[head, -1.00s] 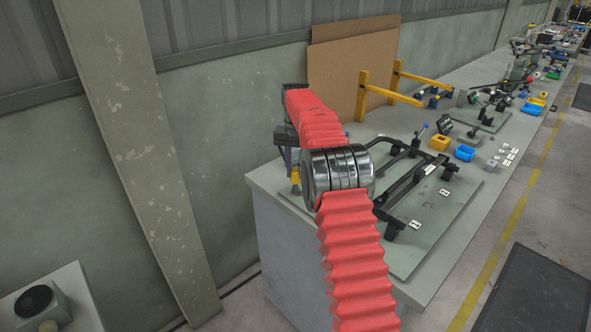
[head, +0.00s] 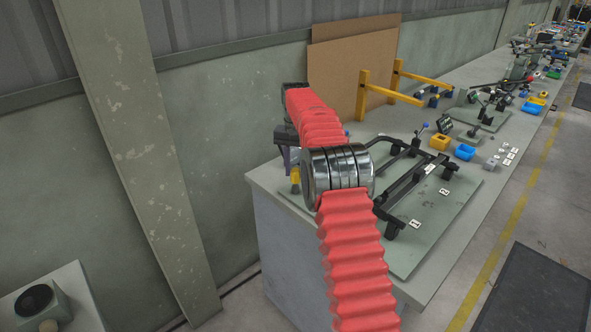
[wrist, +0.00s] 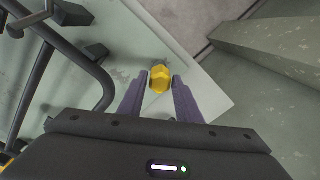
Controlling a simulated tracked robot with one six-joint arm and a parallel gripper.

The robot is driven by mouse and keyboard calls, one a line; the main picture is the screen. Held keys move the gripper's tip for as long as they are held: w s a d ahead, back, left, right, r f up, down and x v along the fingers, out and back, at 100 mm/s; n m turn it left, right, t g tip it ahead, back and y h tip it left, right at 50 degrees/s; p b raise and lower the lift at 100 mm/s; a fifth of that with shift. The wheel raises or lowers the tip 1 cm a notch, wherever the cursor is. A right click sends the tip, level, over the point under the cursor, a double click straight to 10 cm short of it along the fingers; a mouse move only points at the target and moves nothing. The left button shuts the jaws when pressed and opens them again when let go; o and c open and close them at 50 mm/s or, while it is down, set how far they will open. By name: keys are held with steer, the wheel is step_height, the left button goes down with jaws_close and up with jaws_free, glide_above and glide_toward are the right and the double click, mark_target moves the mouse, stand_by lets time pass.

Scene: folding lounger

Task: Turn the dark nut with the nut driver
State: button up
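My gripper (wrist: 160,82) has two purple fingers, one on each side of a yellow faceted piece (wrist: 160,77), which looks like the handle of the nut driver. In the head view a bit of this yellow piece (head: 295,175) shows beside my arm, near the left end of the bench; the gripper is mostly hidden behind my arm. The driver's shaft and tip are hidden. The dark lounger frame (head: 408,183) lies on a grey-green plate, right of my gripper. I cannot make out the dark nut in either view.
The plate (head: 440,222) covers the near end of the long bench. Yellow uprights (head: 362,95) and brown boards (head: 335,80) stand behind. A yellow bin (head: 439,142) and a blue bin (head: 465,152) sit farther along. The wall and a post are at left.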

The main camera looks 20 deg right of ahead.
steer(key=o, duration=0.3)
steer(key=shift+o, duration=0.2)
